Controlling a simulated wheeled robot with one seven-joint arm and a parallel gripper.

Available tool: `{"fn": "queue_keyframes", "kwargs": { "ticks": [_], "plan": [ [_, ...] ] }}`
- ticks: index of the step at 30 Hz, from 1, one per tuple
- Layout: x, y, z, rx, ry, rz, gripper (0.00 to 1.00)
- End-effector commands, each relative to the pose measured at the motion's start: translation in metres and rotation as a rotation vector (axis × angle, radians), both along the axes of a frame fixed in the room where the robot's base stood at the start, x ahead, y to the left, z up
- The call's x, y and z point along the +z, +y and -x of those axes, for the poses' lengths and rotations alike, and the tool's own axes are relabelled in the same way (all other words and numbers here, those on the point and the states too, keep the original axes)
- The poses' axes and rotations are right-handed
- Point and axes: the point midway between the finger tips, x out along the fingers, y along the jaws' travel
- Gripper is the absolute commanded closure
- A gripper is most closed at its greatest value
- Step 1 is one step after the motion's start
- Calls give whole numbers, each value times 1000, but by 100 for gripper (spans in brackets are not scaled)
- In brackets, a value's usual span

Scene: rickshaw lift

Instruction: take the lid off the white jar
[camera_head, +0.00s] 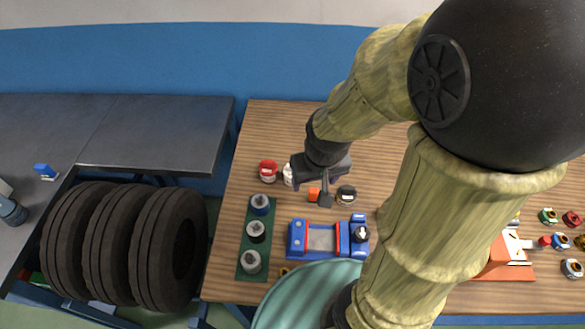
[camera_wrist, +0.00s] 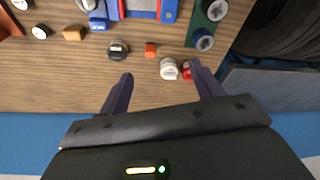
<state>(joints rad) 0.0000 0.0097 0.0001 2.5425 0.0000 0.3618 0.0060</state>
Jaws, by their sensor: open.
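The white jar (camera_head: 288,175) stands on the wooden bench, partly hidden by my gripper in the head view. In the wrist view the white jar (camera_wrist: 169,69) shows whole with a pale top, which looks like its lid in place. My gripper (camera_head: 311,183) is open and empty above the bench. In the wrist view the jar appears between the fingertips (camera_wrist: 161,73), nearer the right finger. The fingers look apart from the jar; their height above it is hard to tell.
A red jar (camera_head: 268,171) stands close beside the white jar. An orange block (camera_wrist: 150,49) and a dark jar (camera_head: 346,195) are nearby. A green mat (camera_head: 245,246) holds several jars. A blue fixture (camera_head: 297,240) stands in front. Tires (camera_head: 120,245) are at left.

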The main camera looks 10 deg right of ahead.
Motion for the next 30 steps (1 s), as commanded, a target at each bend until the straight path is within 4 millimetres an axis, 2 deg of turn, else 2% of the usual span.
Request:
{"fn": "queue_keyframes", "kwargs": {
  "ticks": [5, 15, 21, 25, 30],
  "plan": [
    [0, 0, -33, -34, 29, -7, 35],
    [-3, 0, -132, -156, 130, -25, 35],
    [-11, 0, -183, -229, 190, -31, 35],
    [-15, 0, -204, -263, 216, -31, 35],
    [-15, 0, -212, -279, 227, -32, 35]
  ]
}}
